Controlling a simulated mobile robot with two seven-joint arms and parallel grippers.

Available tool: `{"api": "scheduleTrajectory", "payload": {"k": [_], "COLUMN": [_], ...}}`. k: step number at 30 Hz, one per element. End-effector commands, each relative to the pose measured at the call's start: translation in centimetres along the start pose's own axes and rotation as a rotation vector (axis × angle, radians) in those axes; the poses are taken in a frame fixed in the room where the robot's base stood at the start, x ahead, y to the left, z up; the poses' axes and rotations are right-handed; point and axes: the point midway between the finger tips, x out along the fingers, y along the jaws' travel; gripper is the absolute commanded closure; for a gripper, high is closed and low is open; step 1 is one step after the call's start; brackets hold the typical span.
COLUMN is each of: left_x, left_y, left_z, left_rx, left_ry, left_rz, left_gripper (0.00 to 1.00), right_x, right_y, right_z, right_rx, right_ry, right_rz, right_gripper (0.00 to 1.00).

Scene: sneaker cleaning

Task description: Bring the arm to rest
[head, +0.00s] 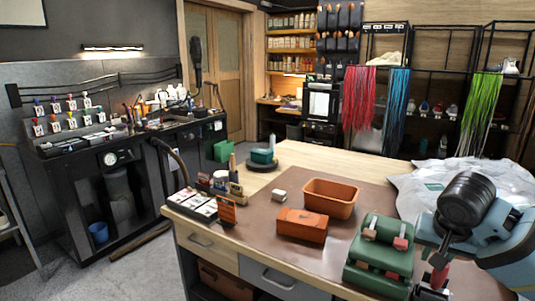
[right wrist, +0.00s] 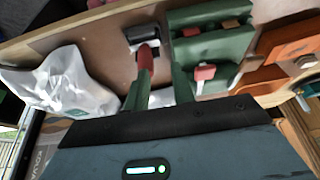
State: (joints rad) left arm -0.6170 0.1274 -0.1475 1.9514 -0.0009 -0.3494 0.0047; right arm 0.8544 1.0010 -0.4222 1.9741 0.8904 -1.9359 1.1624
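My right arm comes in from the right edge in the head view, and its gripper (head: 437,260) points down over the right end of the workbench (head: 285,160), beside a green rack (head: 372,270). In the right wrist view the two fingers of the right gripper (right wrist: 162,75) stand apart with a gap between them. A tool with a red handle (right wrist: 145,60) and a black end (right wrist: 143,33) shows just beyond the left finger. The fingers partly hide it, and contact is not clear. My left gripper is in neither view.
An orange tray (head: 331,198), an orange box (head: 302,226) and a small white block (head: 279,196) are on the brown mat. A crumpled white bag (head: 440,178) lies behind my right arm. The bench's back middle is mostly clear.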

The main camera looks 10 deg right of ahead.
Motion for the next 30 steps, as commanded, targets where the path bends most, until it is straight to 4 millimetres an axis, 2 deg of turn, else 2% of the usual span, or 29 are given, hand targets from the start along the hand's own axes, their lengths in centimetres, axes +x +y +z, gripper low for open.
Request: {"api": "scheduleTrajectory", "payload": {"k": [1,8,11,14,18,23,30], "left_x": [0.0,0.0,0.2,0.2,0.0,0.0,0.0], "left_y": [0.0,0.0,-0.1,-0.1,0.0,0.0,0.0], "left_z": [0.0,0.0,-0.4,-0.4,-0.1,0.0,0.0], "left_rx": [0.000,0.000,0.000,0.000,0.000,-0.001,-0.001], "left_ry": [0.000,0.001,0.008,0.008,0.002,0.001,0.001], "left_rz": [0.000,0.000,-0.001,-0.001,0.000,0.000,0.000], "left_gripper": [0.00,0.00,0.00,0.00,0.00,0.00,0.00], "right_x": [1.7,7.0,9.8,12.8,16.7,20.0,22.6], "right_y": [-1.1,-4.7,-6.3,-8.0,-9.6,-10.1,-8.1], "right_z": [1.2,5.0,7.5,10.8,16.3,22.8,32.5], "right_rx": [-0.036,-0.165,-0.227,-0.295,-0.381,-0.458,-0.554], "right_ry": [-0.016,-0.017,-0.015,-0.004,0.029,0.092,0.220], "right_rz": [-0.024,-0.147,-0.214,-0.293,-0.404,-0.501,-0.567], "right_gripper": [0.75,0.75,0.75,0.75,0.75,0.75,0.75]}}
